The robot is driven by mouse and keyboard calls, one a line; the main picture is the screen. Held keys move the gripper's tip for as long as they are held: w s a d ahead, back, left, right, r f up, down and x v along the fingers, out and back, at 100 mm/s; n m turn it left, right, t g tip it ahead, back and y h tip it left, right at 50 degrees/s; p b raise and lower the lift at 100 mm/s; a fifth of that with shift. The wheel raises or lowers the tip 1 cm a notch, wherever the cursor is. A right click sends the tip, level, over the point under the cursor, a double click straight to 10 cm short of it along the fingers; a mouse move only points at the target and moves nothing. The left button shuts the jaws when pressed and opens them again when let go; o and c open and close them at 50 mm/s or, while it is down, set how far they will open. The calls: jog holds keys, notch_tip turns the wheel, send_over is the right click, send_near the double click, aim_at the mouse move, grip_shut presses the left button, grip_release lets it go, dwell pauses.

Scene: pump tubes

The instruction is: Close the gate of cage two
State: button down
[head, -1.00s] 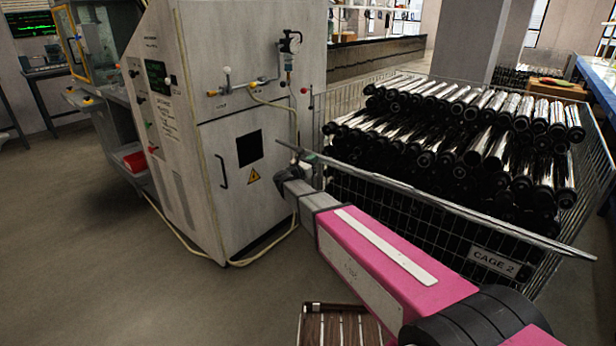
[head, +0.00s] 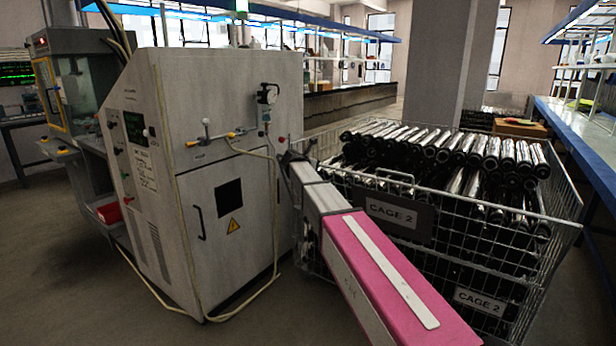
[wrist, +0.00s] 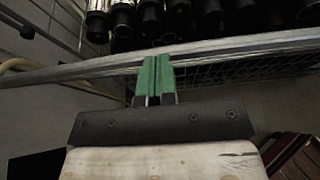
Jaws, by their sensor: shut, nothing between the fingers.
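Cage two is a wire mesh cage (head: 520,290) full of dark, shiny tubes, at the right in the head view. Its gate (head: 450,243) is the upper front mesh panel, with a handle and a CAGE 2 plate (head: 393,212). It now stands upright or nearly so; I cannot tell whether it is fully shut or latched. My gripper (head: 292,158) is at the gate's left end, partly hidden by my arm. In the wrist view the green fingertips (wrist: 157,80) are together and empty, at the gate's top rail (wrist: 225,46), seemingly touching it.
A grey machine cabinet (head: 225,170) with valves and a hose stands close left of my gripper. A pillar (head: 450,70) rises behind the cage. A blue-edged bench (head: 570,130) runs along the right. Open floor lies at the lower left.

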jog(key=w+d+r, duration=0.3)
jog(key=w+d, duration=0.5)
jog(key=w, duration=0.3)
